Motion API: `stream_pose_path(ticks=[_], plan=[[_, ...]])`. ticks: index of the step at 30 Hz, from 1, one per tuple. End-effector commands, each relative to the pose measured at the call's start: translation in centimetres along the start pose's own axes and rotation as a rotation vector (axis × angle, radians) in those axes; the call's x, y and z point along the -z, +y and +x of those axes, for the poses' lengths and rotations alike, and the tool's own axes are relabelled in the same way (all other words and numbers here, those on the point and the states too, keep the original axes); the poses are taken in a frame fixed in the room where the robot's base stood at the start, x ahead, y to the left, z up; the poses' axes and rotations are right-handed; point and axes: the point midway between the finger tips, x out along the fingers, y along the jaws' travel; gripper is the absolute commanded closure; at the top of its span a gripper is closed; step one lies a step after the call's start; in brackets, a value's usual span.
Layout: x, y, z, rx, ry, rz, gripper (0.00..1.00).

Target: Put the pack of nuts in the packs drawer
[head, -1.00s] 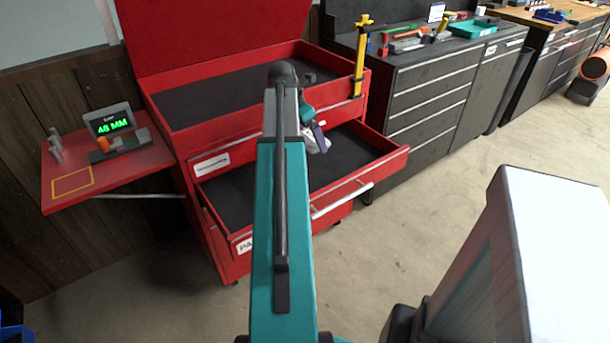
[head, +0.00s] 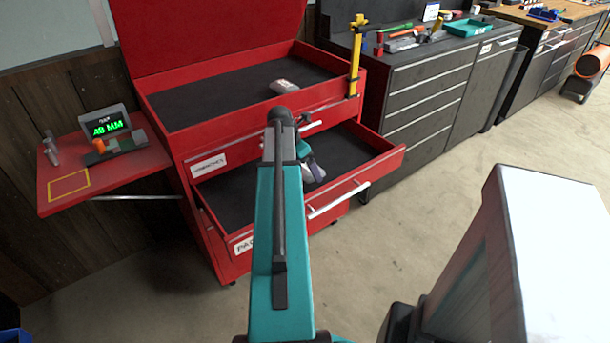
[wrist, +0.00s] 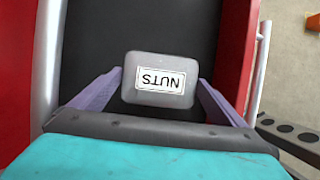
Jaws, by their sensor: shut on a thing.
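In the wrist view my gripper (wrist: 160,100) is shut on the pack of nuts (wrist: 160,65), a grey pack with a white label reading NUTS upside down. The dark floor of an open drawer shows behind it. In the head view my gripper (head: 314,172) is over or inside the open packs drawer (head: 240,195), whose front label is partly hidden by my arm. The pack is mostly hidden in the head view. I cannot tell whether it touches the drawer floor.
The red tool chest (head: 180,150) has its lid up, with a small pack (head: 284,87) in the top tray. A yellow post (head: 355,60) stands at its right corner. A red side shelf (head: 75,185) holds a gauge reading 48 MM (head: 108,125). Dark cabinets (head: 430,110) stand at right.

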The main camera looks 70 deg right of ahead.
Motion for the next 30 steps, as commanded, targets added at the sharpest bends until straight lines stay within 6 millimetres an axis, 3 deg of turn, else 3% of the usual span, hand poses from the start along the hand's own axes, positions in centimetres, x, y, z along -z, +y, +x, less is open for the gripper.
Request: stream_pose_path(ticks=[11,24,30], plan=[[0.1,0.1,0.1,-0.001,0.000,-0.001,0.30],[1.5,0.1,3.5,0.000,0.000,-0.003,0.30],[1.6,0.1,3.6,-0.001,-0.001,-0.002,0.30]])
